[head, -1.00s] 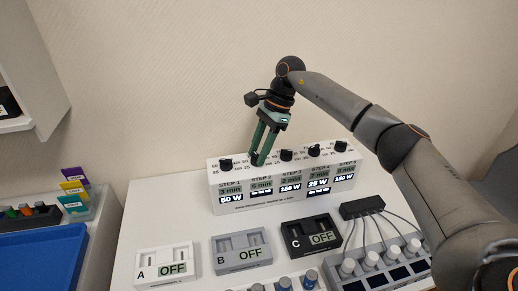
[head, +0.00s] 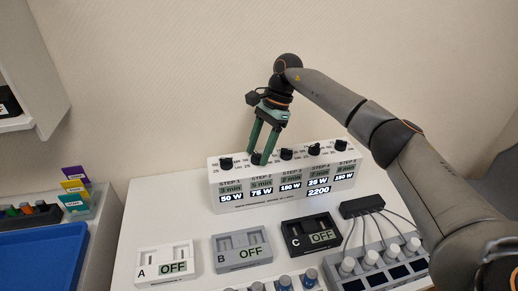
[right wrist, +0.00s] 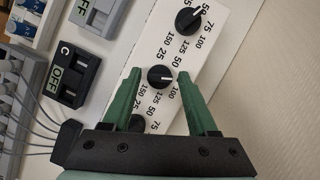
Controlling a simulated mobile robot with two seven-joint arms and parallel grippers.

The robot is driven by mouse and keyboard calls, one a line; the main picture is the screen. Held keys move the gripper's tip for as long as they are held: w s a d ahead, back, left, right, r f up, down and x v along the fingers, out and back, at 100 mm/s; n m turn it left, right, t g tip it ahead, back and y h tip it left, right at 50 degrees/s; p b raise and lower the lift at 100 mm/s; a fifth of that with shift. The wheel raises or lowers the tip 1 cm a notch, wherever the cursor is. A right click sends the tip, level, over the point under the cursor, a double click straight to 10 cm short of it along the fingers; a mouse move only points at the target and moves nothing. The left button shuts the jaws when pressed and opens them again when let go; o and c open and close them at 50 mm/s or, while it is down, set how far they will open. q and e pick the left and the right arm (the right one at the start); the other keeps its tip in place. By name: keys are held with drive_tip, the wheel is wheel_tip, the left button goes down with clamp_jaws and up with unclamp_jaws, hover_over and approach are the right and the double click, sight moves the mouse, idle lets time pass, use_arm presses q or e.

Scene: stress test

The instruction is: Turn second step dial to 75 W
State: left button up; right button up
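The white step panel (head: 225,200) stands at the back of the white table, with a row of black dials on top. Below the second step dial (right wrist: 160,77), the step 2 display (head: 261,192) reads 75 W. My right gripper (head: 258,160) reaches down to this dial from above. In the right wrist view its green fingers stand on either side of the dial, with small visible gaps, so it looks open. The dial's white mark points to the right, toward the printed numbers. In the head view the fingers partly hide the dial. My left gripper is not in view.
The first step dial (head: 226,163) and third step dial (head: 286,154) sit close on either side. In front stand modules A (head: 150,279), B (head: 231,263) and C (head: 297,247), all reading OFF. A black cable block (head: 362,207) is at the right.

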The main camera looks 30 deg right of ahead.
drive_tip(key=shift+o, duration=0.7)
drive_tip(key=v, duration=1.2)
drive_tip(key=shift+r+p, duration=0.25)
drive_tip(key=shift+p, duration=0.1)
drive_tip(key=shift+s+d+f, duration=0.1)
